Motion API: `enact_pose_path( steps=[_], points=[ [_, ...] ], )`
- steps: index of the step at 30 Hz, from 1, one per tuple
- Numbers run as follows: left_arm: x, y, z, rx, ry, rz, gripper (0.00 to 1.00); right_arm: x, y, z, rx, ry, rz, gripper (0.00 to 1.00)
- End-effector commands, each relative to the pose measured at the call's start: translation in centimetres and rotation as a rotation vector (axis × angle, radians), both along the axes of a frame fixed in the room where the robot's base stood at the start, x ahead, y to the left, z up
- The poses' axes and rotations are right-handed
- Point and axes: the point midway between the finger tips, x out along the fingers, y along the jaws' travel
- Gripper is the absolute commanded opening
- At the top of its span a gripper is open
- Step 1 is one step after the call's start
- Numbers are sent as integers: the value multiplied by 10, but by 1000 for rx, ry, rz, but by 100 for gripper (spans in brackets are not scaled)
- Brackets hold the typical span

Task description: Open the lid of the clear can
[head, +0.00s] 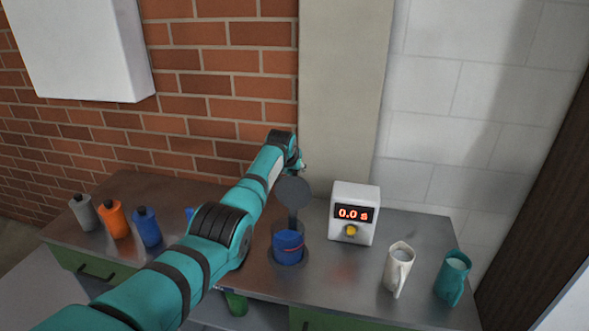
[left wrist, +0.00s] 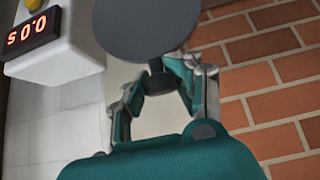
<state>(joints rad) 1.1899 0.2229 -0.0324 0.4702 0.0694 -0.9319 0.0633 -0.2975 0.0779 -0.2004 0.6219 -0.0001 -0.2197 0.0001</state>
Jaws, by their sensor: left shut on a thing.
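The clear can (head: 304,262) stands on the metal counter in the head view, with a blue film roller (head: 288,247) inside. Its round grey lid (head: 293,192) is tilted up on edge above the can; whether it still touches the can, I cannot tell. The lid also shows large in the left wrist view (left wrist: 150,22). My left gripper (left wrist: 157,84) is shut on the lid's black knob (left wrist: 158,80). In the head view this gripper is mostly hidden behind my arm and the lid. My right gripper is not in view.
A white timer box (head: 358,194) reading 0.0 s stands right of the can. A white pitcher (head: 398,268) and a teal pitcher (head: 453,277) are farther right. Grey (head: 83,213), orange (head: 114,220) and blue (head: 147,228) bottles stand at the left. A brick wall is behind.

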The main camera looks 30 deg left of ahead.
Motion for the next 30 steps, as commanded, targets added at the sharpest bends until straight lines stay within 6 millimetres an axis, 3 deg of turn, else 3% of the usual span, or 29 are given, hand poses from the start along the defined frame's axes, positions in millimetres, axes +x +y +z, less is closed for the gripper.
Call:
enact_pose_path(
  steps=[1,12,13,18,30],
  points=[
    [4,2,10,3,-23,2,0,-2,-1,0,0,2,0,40],
    [4,2,10,3,-24,2,0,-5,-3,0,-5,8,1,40],
    [4,2,10,3,-24,2,27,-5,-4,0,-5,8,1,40],
    [3,1,7,2,-17,1,49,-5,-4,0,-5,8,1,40],
    [0,0,4,0,-8,0,52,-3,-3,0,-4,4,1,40]
  ],
)
